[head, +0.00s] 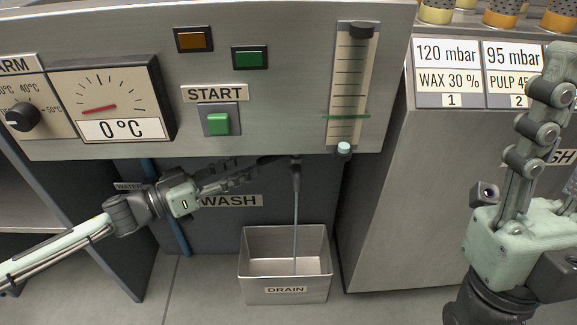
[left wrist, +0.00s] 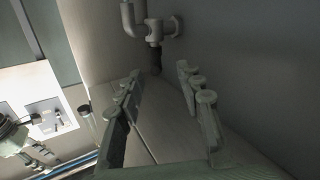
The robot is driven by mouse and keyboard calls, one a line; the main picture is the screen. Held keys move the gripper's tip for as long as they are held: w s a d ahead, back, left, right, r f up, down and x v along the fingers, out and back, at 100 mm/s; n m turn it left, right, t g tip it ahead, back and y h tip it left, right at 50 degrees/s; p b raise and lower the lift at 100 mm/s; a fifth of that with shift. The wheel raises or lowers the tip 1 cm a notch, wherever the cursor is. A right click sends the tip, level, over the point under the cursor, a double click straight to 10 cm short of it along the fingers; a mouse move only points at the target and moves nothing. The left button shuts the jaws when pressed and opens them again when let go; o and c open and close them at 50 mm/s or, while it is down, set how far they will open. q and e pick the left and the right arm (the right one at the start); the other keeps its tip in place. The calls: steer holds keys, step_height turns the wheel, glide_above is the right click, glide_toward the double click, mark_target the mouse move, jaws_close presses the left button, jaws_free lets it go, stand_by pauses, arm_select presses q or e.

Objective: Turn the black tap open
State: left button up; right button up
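The black tap (head: 296,172) hangs under the front panel. A thin pale line, apparently a water stream, runs from it down to the drain box (head: 287,291). A dark, flat part reaches left from the tap's top; I cannot tell if it is the handle. My left gripper (head: 252,173) points right, left of the tap and apart from it. In the left wrist view the gripper (left wrist: 160,72) is open and empty, with a grey pipe fitting (left wrist: 153,27) and black spout (left wrist: 155,60) beyond its fingertips. My right gripper (head: 540,115) points up at the right edge.
Above the tap are the panel's green START button (head: 217,123), temperature dial (head: 104,97) and level gauge (head: 352,85). A grey cabinet (head: 400,225) stands on the right. A blue pipe (head: 178,228) runs below my left arm. Floor is clear left of the box.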

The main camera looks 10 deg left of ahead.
mark_target(274, 157)
arm_select(q)
steer(key=x, duration=0.4)
steer(key=b+x, duration=0.1)
steer(key=x, duration=0.2)
steer(key=shift+d, duration=0.5)
steer(key=shift+c, duration=0.4)
jaws_close()
